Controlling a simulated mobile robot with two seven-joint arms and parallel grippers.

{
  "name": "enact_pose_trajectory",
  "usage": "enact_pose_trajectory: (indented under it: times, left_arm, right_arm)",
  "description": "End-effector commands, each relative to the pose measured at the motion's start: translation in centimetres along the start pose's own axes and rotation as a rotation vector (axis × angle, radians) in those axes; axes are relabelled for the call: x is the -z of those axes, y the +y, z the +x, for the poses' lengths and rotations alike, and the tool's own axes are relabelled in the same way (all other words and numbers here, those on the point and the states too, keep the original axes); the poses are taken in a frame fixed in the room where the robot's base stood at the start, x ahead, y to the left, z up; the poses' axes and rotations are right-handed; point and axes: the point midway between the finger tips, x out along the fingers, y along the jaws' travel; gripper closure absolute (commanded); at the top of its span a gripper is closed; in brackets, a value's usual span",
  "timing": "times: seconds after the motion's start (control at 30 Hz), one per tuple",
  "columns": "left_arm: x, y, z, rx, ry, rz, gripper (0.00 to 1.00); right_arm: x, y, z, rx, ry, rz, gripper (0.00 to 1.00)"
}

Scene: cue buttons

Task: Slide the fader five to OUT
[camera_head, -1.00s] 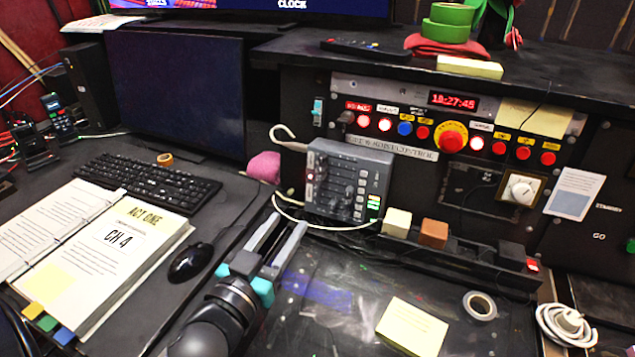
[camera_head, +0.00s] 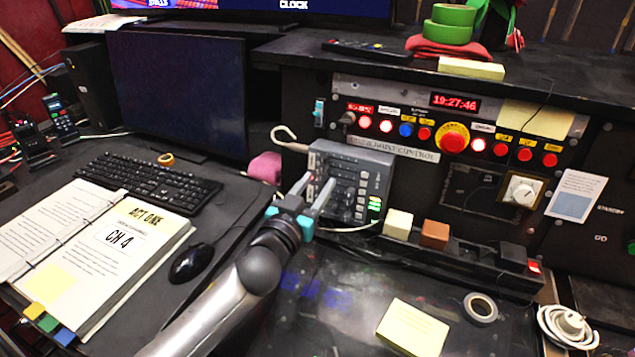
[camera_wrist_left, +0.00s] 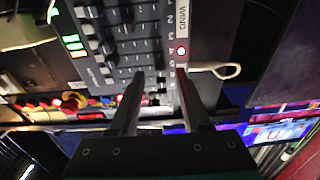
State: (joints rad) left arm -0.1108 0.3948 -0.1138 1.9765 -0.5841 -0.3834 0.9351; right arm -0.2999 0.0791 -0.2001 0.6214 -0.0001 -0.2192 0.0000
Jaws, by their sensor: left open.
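The grey fader box (camera_head: 352,178) stands upright against the console in the head view, with several fader rows on its face. It also fills the top middle of the left wrist view (camera_wrist_left: 126,45), with a numbered strip (camera_wrist_left: 181,30) beside the rows. Which cap is fader five, and its OUT end, I cannot tell. My left gripper (camera_head: 316,184) is open and empty, its fingers in front of the box's lower left part. In the left wrist view the fingertips (camera_wrist_left: 159,76) are apart over the box's lower rows; contact is unclear. My right gripper is out of view.
A button panel (camera_head: 452,139) is right of the box. A white hook (camera_head: 283,133) sticks out at its upper left. White and orange blocks (camera_head: 398,224) stand on a ledge to the right. A yellow note (camera_head: 412,328) and tape roll (camera_head: 480,308) lie on the desk.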

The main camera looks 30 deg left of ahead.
Motion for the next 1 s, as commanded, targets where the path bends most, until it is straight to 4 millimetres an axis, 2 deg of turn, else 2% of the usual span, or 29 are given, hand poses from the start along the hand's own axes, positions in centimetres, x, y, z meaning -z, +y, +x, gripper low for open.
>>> enact_pose_trajectory:
  times: [0.13,0.47,0.9,1.0]
  left_arm:
    - [0.05,-0.05,0.81,0.001,0.001,0.001,0.53]
    - [0.03,-0.03,0.98,0.0,0.0,0.0,0.53]
    - [0.03,-0.03,0.96,0.0,0.0,0.0,1.0]
    - [0.03,-0.02,0.95,0.0,0.0,0.0,1.0]
  right_arm:
    - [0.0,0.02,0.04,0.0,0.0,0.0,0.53]
    - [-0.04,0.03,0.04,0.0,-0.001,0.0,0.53]
    - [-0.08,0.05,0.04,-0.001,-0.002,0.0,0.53]
    - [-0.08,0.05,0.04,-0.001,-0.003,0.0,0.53]
